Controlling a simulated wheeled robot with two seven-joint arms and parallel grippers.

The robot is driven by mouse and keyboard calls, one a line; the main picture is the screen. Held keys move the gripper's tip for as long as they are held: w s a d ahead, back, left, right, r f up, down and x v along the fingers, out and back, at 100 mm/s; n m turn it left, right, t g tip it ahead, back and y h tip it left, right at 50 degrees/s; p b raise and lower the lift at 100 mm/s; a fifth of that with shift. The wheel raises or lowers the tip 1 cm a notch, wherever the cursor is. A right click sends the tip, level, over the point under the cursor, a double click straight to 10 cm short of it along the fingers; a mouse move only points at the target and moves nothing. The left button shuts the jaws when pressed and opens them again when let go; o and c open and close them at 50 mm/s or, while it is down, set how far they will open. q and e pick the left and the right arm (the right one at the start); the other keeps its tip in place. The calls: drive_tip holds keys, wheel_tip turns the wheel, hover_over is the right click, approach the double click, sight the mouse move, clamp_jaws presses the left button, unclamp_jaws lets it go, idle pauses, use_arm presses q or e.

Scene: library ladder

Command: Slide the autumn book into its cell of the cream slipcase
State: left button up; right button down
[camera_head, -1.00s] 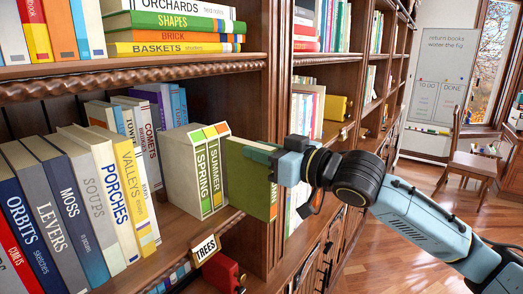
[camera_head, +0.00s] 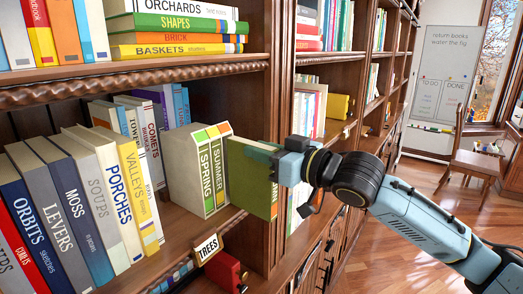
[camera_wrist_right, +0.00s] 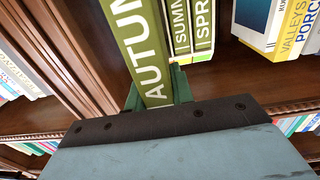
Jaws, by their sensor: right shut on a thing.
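The cream slipcase (camera_head: 184,165) stands upright on the middle shelf, with the green SPRING (camera_head: 207,178) and SUMMER (camera_head: 219,170) books in it. The green autumn book (camera_head: 247,185) is upright just right of the slipcase, partly out over the shelf's front; its AUTUMN spine shows in the right wrist view (camera_wrist_right: 145,50). My right gripper (camera_head: 279,166) is shut on the autumn book at its spine side. Whether the book's far end is in a cell is hidden. My left gripper is in no view.
Several books, such as PORCHES (camera_head: 112,190) and VALLEYS (camera_head: 137,190), stand left of the slipcase. A thick wooden upright (camera_head: 282,85) rises close to the right of the held book. A TREES label (camera_head: 207,248) hangs at the shelf edge above a red object (camera_head: 224,270).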

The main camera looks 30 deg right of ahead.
drive_tip(key=shift+r+n+p, duration=0.15)
drive_tip(key=shift+n+p, duration=0.15)
idle(0.5)
drive_tip(key=shift+p, duration=0.5)
idle(0.8)
drive_tip(key=shift+p+x, duration=1.05)
drive_tip(key=shift+x, duration=0.25)
drive_tip(key=shift+p+x, duration=1.15)
drive_tip(key=shift+x, duration=0.8)
drive_tip(key=c, duration=1.1)
unclamp_jaws()
drive_tip(key=shift+a, duration=0.1)
drive_tip(key=shift+s, duration=0.1)
drive_tip(key=shift+s+f, duration=0.25)
drive_tip(key=b, duration=0.4)
approach(237, 139)
drive_tip(key=shift+f+v, duration=0.2)
drive_tip(key=shift+v, duration=0.65)
drive_tip(key=shift+f+v, duration=0.2)
drive_tip(key=shift+v, duration=0.7)
